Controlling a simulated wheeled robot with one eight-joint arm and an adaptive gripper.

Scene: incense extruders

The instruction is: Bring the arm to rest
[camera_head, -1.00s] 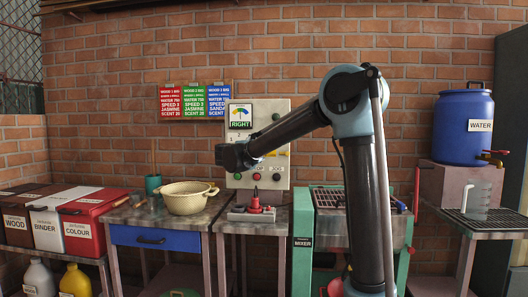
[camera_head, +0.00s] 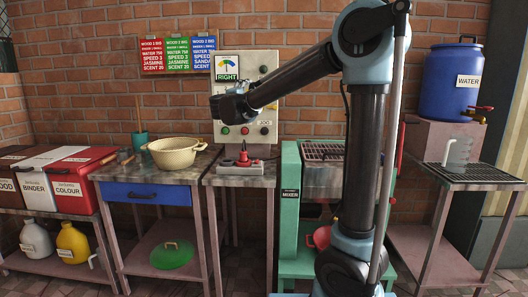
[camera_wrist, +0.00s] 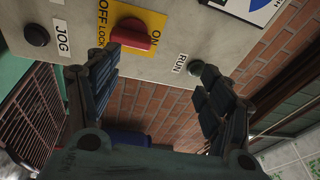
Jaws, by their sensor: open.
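My gripper (camera_wrist: 158,90) is open and empty in the wrist view, its two dark fingers spread apart. Ahead of it is the pale control panel (camera_wrist: 185,28), with a red switch (camera_wrist: 132,34) on a yellow OFF/ON plate, a black JOG button (camera_wrist: 37,36) and a RUN button (camera_wrist: 196,67). In the head view my arm is bent at the elbow and its forearm reaches left across the front of the control panel (camera_head: 251,65). The gripper's fingers are too small to make out there. Whether anything touches the panel cannot be told.
A cream basin (camera_head: 175,153) stands on the table left of the panel. A red plug-like device (camera_head: 242,164) sits below the panel. The green mixer (camera_head: 290,215) stands behind my arm.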

